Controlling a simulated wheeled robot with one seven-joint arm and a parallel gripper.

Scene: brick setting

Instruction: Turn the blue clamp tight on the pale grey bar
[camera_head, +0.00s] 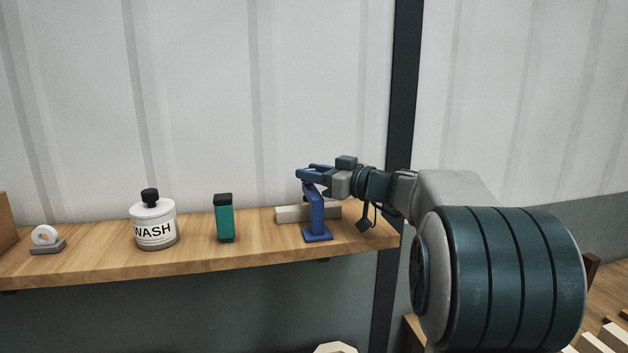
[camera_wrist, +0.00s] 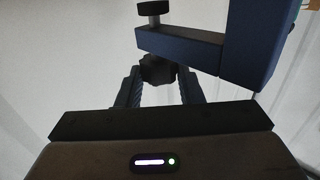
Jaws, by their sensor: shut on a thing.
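The blue clamp (camera_head: 317,216) stands upright on the wooden shelf, its foot flat on the wood. The pale grey bar (camera_head: 292,214) lies along the shelf behind its post; part of it is hidden. My gripper (camera_head: 304,173) reaches in from the right at the top of the clamp. In the wrist view my gripper (camera_wrist: 160,80) is shut on the clamp's dark knob (camera_wrist: 158,68), one finger on each side. The clamp's blue arm (camera_wrist: 180,43) and a round pad (camera_wrist: 153,8) on its screw show beyond. I cannot tell whether the pad touches the bar.
On the shelf (camera_head: 270,252), left of the clamp, stand a green bottle with a black cap (camera_head: 224,218), a white WASH jar (camera_head: 154,222) and a white roll on a grey base (camera_head: 46,239). A dark post (camera_head: 405,80) rises behind my arm.

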